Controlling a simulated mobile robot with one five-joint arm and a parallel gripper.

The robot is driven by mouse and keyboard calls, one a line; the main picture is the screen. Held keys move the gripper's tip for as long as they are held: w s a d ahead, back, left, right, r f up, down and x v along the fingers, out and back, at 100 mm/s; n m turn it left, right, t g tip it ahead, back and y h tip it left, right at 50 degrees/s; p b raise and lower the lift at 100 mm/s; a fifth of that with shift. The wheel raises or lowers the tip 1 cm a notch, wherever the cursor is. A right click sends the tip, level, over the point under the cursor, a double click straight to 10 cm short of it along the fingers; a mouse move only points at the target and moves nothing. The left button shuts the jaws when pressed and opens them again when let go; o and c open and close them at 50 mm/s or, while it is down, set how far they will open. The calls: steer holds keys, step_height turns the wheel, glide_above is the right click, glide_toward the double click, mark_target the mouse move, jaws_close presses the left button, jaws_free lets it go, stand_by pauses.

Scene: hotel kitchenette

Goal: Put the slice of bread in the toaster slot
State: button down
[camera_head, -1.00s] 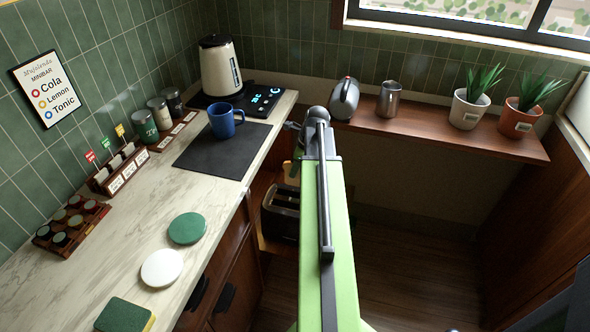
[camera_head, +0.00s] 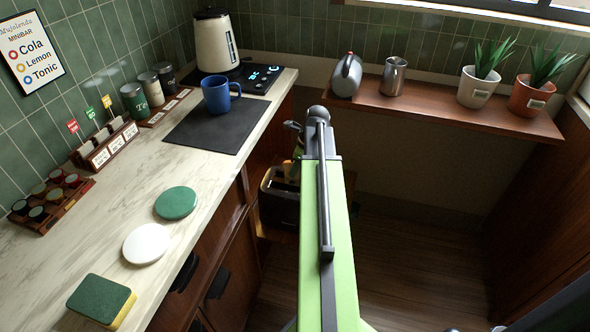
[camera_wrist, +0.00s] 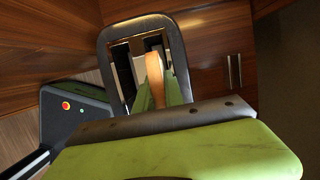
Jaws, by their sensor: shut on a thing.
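The black toaster (camera_head: 279,203) stands low beside the counter in the head view, partly hidden by my arm. In the wrist view the toaster (camera_wrist: 178,56) is seen from above as a dark rounded frame around its slots. My gripper (camera_wrist: 156,92) is shut on the slice of bread (camera_wrist: 154,72), which shows its tan edge between the green fingers. The slice is edge-on over the toaster's slots. I cannot tell how far it is inside one. In the head view my arm mostly hides the gripper (camera_head: 297,150) just above the toaster.
The marble counter (camera_head: 60,245) on the left holds a blue mug (camera_head: 216,96), a kettle (camera_head: 214,42), a green disc (camera_head: 176,202), a white disc (camera_head: 146,244) and a sponge (camera_head: 101,301). A wooden shelf (camera_head: 440,108) with pots runs along the back. Floor to the right is clear.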

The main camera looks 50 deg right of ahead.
steer(key=shift+f+b, duration=0.3)
steer(key=shift+f, duration=0.35)
steer(key=c, duration=1.3)
jaws_free()
steer(key=shift+c, duration=0.2)
steer(key=shift+r, duration=0.1)
steer(key=p+v, duration=1.6)
steer(key=v, duration=0.1)
steer(key=shift+s+r+p, duration=0.15)
steer(key=shift+p, duration=0.25)
